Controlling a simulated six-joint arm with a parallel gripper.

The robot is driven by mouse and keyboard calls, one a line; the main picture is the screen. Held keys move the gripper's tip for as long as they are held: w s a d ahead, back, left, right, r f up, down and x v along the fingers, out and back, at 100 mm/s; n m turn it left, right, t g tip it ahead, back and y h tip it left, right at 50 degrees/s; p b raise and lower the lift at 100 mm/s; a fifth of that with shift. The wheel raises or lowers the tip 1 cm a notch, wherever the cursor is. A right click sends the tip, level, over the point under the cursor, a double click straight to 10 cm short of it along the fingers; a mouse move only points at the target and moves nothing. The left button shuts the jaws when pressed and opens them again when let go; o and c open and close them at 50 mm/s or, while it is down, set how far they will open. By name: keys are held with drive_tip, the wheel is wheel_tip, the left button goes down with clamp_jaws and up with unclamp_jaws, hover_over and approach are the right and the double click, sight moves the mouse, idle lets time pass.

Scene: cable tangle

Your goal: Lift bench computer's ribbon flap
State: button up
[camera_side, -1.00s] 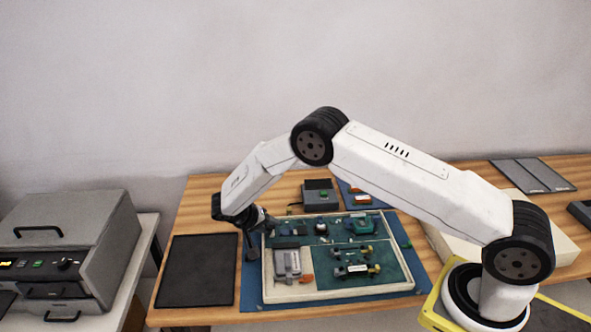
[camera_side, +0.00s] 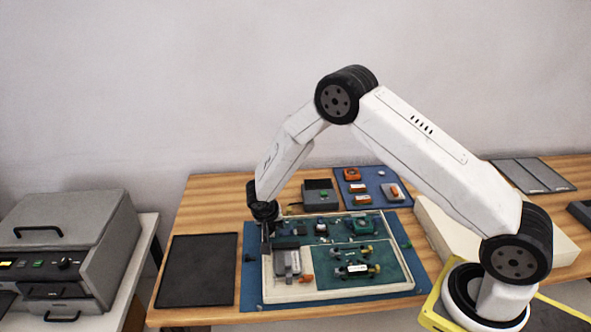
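The bench computer looks like the shallow cream tray (camera_side: 340,293) with green boards and small parts in it, lying on a blue mat (camera_side: 250,290). A grey boxy module (camera_side: 287,263) sits at the tray's left side, with a small orange piece (camera_side: 307,279) beside it. I cannot make out which part is the ribbon flap. My gripper (camera_side: 266,243) points down at the tray's back left corner, close to a dark part (camera_side: 287,242) there. Its fingers are small and dark, so I cannot tell whether they are open or touching anything.
A black flat mat (camera_side: 197,271) lies left of the blue mat. A dark grey box (camera_side: 320,192) and a blue mat with orange parts (camera_side: 370,187) stand behind the tray. A cream slab (camera_side: 447,232) lies to the right. A grey machine (camera_side: 70,250) stands at far left.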

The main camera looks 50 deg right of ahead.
drive_tip(key=shift+s+d+t+y, duration=0.2)
drive_tip(key=shift+s+t+y, duration=0.05)
drive_tip(key=shift+t+y, duration=0.5)
drive_tip(key=v, duration=0.8)
drive_tip(key=s+a+r+n+y, duration=0.1)
drive_tip(key=s+r+n, duration=0.3)
drive_tip(key=s, duration=0.5)
drive_tip(key=s+a+r+n+y, duration=0.1)
drive_tip(key=s+r+n, duration=0.3)
drive_tip(key=s, duration=0.6)
drive_tip(key=shift+s+r+g+y, duration=0.3)
drive_tip(key=shift+r+y, duration=0.25)
drive_tip(key=shift+r, duration=0.25)
